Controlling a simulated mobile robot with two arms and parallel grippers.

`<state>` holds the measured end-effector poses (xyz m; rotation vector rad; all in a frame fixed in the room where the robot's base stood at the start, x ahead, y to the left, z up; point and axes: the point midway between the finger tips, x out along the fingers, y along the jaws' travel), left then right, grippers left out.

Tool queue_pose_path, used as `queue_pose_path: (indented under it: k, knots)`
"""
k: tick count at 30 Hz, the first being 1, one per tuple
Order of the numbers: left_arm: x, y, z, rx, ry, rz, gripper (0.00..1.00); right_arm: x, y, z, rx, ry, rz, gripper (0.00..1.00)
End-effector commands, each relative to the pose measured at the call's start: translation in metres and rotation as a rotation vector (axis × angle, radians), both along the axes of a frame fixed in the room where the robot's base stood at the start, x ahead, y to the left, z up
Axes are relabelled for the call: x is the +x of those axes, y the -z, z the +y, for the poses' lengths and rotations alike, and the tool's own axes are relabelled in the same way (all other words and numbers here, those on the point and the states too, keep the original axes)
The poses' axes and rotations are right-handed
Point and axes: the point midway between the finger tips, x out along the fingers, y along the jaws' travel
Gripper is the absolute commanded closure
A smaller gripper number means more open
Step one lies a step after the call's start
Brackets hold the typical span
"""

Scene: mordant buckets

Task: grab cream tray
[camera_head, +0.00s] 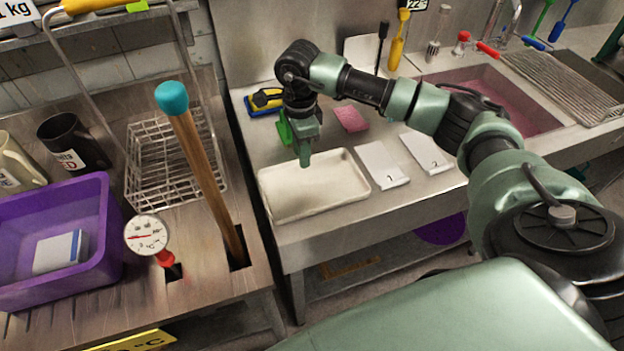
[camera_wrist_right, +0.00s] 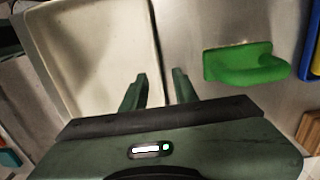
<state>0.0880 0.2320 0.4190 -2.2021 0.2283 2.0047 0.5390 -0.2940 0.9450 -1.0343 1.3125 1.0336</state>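The cream tray (camera_head: 318,192) lies flat near the front left of the steel counter in the head view. It looks empty. My right gripper (camera_head: 304,155) points down over the tray's back edge. In the right wrist view the tray (camera_wrist_right: 92,52) fills the left side. There my right gripper (camera_wrist_right: 160,85) shows two fingers spread apart with nothing between them. The tray's long edge runs between the fingers in that picture. I cannot tell how high the fingertips are above the rim. My left gripper is in neither view.
A sink (camera_head: 500,100) is farther right. A purple tub (camera_head: 95,235) and wire basket (camera_head: 150,165) stand left.

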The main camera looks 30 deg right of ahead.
Motion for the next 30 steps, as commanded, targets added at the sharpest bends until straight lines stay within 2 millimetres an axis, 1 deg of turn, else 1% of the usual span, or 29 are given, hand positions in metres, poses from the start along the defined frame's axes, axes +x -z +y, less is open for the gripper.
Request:
queue_pose_path:
  k: [3, 9, 11, 12, 13, 30]
  knots:
    - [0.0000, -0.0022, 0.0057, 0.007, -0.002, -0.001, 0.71, -0.0001, 0.0064, -0.0001, 0.000, 0.000, 0.000, 0.71]
    - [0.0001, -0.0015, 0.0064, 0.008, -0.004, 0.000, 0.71, 0.0002, 0.0072, -0.0002, 0.000, 0.000, -0.001, 0.71]
    - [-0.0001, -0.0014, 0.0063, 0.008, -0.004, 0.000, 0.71, 0.0002, 0.0071, -0.0002, 0.000, 0.000, -0.001, 0.88]
    - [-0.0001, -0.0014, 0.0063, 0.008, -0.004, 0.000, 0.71, 0.0001, 0.0071, -0.0001, 0.000, 0.000, -0.001, 0.99]
    - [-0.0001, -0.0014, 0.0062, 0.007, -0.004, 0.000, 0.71, 0.0001, 0.0070, -0.0001, 0.000, 0.000, -0.001, 1.00]
    - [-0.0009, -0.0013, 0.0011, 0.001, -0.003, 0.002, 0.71, 0.0002, 0.0066, -0.0002, 0.000, 0.000, -0.001, 1.00]
